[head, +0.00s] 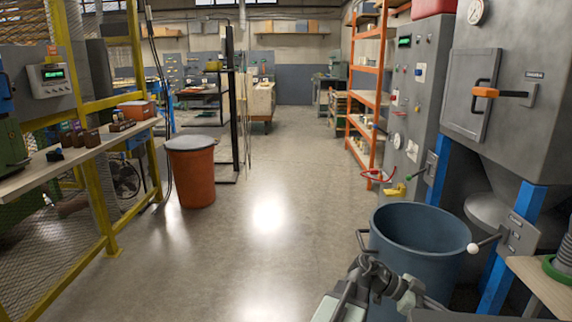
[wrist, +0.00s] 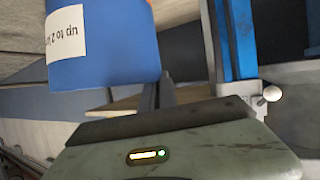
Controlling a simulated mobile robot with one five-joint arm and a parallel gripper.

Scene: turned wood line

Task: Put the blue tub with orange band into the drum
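The blue tub (wrist: 108,45) fills the upper left of the wrist view, close to the camera. It has a white label with upside-down text, and a sliver of orange shows at its upper right edge. My gripper (wrist: 158,92) has its narrow dark fingers close together at the tub's edge and appears shut on it; the contact is partly hidden. I cannot make out the tub in the head view, where my arm is at the bottom, in front of a big open blue-grey drum (head: 420,225). The drum's inside looks empty as far as it shows.
A grey machine (head: 510,110) on blue legs stands right of the drum, with a ball-ended lever (head: 482,244). A light table (head: 545,285) is at the lower right. A lidded orange-red bin (head: 192,172) stands left. The middle floor is clear.

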